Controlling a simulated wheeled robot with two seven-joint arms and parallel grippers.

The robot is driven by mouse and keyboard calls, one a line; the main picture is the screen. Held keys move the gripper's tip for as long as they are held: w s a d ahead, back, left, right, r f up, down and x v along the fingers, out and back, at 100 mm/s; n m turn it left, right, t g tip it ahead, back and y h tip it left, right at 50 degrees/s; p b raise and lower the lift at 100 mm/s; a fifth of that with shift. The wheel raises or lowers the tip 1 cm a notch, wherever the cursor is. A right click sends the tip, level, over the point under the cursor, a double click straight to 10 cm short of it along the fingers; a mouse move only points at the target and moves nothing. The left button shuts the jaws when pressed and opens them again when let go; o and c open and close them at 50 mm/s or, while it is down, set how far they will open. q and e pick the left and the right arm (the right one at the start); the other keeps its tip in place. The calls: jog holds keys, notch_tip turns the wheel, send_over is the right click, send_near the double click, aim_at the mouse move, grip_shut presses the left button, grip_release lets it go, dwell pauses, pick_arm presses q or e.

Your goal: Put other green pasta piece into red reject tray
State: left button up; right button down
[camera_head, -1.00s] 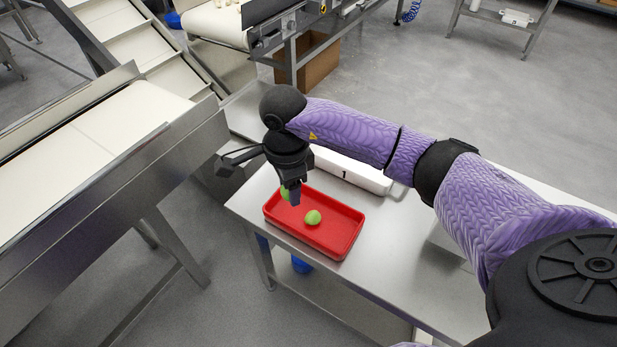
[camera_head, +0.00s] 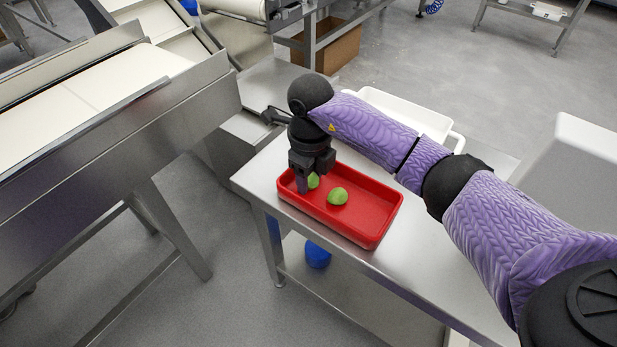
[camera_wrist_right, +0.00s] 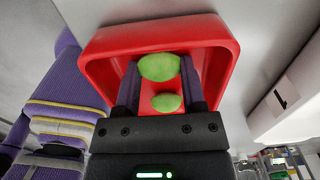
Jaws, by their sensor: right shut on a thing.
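The red reject tray (camera_head: 377,227) sits on the steel table, and it also fills the upper middle of the right wrist view (camera_wrist_right: 228,62). My right gripper (camera_head: 307,184) is low over the tray's left end, with its fingers pointing down. In the right wrist view its fingers (camera_wrist_right: 159,75) are shut on a green pasta piece (camera_wrist_right: 159,67), which is within the tray's outline. That piece is partly hidden in the head view (camera_head: 314,181). A second green pasta piece (camera_head: 338,196) lies on the tray floor just right of the gripper. My left gripper is out of view.
A white bin (camera_head: 400,108), partly behind my right arm, stands at the table's back; its label reads 1 in the right wrist view (camera_wrist_right: 280,97). A steel conveyor (camera_head: 110,120) stands to the left. Bare steel tabletop (camera_head: 262,178) shows around the tray.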

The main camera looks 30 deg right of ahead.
aim_at(310, 177)
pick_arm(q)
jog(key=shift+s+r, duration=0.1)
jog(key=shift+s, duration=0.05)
pick_arm(e)
jog(key=shift+c, duration=0.9)
grip_release()
pick_arm(q)
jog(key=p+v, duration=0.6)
jog(key=p, duration=0.1)
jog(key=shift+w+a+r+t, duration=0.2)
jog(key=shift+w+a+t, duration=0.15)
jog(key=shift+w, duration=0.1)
pick_arm(e)
notch_tip(310, 177, up, 12)
jog(key=shift+r, duration=0.15)
